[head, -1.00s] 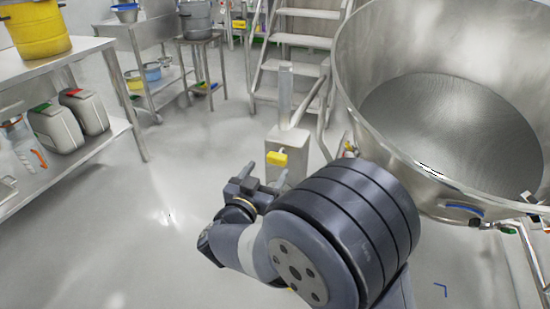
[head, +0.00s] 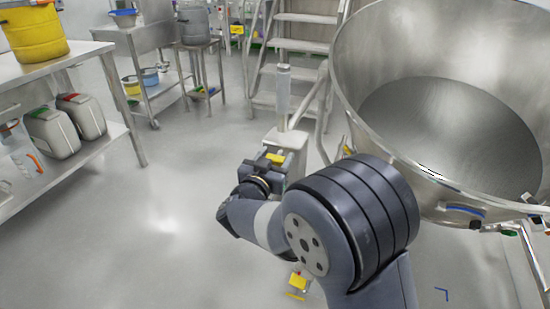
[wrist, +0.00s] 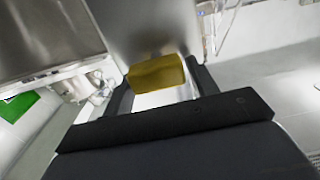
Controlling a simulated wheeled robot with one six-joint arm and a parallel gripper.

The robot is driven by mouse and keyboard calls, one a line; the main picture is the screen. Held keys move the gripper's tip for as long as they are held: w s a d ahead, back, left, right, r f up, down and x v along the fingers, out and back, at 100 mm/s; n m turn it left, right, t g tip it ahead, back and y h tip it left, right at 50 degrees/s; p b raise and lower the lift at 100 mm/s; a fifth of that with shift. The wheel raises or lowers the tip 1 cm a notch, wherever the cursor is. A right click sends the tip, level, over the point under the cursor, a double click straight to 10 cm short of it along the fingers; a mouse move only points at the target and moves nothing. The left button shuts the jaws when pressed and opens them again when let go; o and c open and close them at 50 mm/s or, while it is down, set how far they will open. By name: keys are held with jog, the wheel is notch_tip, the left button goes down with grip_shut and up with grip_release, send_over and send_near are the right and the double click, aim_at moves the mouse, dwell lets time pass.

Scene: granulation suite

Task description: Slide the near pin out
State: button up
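A yellow block-shaped pin handle (head: 275,158) sits at the metal post (head: 287,140) beside the big steel bowl. My gripper (head: 268,166) is at this handle and partly covers it in the head view. In the wrist view the yellow handle (wrist: 156,73) lies between the two dark fingers of my gripper (wrist: 162,82). The fingers are apart, with a narrow gap visible on the right side of the handle. The pin's shaft is hidden. A second yellow handle (head: 298,281) shows low down, partly behind my arm.
The large steel bowl (head: 350,75) stands close on the right of my arm. Steel steps (head: 300,48) rise behind the post. A steel bench (head: 75,52) with a yellow drum (head: 36,35) is at the left. The floor between is clear.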

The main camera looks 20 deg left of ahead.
jog(key=c, duration=1)
jog(key=s+p, duration=0.1)
jog(key=s, duration=0.1)
jog(key=shift+s+a, duration=0.1)
jog(key=shift+s, duration=0.2)
jog(key=shift+c, duration=0.2)
jog(key=o, duration=1.4)
jog(key=shift+s, duration=0.15)
jog(key=s, duration=0.3)
jog(key=s+p, duration=0.1)
jog(key=s, duration=0.3)
jog(key=s+a+p, duration=0.1)
jog(key=s, duration=0.2)
jog(key=shift+s, duration=0.4)
jog(key=shift+w, duration=0.1)
